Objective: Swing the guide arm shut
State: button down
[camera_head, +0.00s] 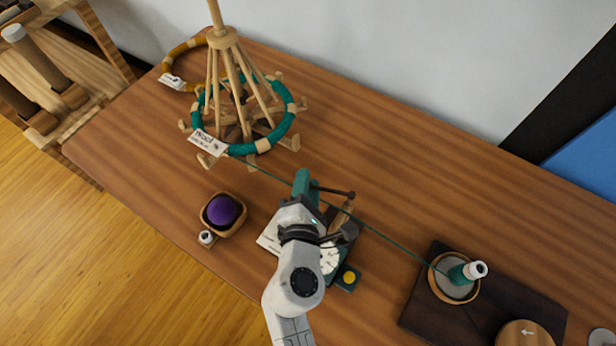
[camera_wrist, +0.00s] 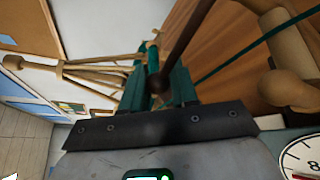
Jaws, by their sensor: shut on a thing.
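The yarn meter has a white numbered dial (camera_head: 330,258), which also shows at the right of the wrist view (camera_wrist: 304,158). On its far side are a teal upright part (camera_head: 302,183) and a dark rod with a ball end (camera_head: 334,191), which I take for the guide arm. My gripper (camera_head: 306,208) is at the meter, shut on what appears to be the guide arm.
A thin teal yarn (camera_head: 390,242) runs from the wooden swift (camera_head: 228,80) past the meter to a winder (camera_head: 454,290) on a dark board. A bowl (camera_head: 222,228) with a purple ball stands left of the meter. The table's back middle is clear.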

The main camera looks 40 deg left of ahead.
jog(key=shift+r, duration=0.15)
jog(key=c, duration=1)
grip_release()
jog(key=shift+o, duration=0.2)
jog(key=v, duration=1)
jog(key=shift+s+d+b, duration=0.25)
jog(key=shift+d+b, duration=0.05)
jog(key=shift+b, duration=0.05)
jog(key=shift+c, duration=0.3)
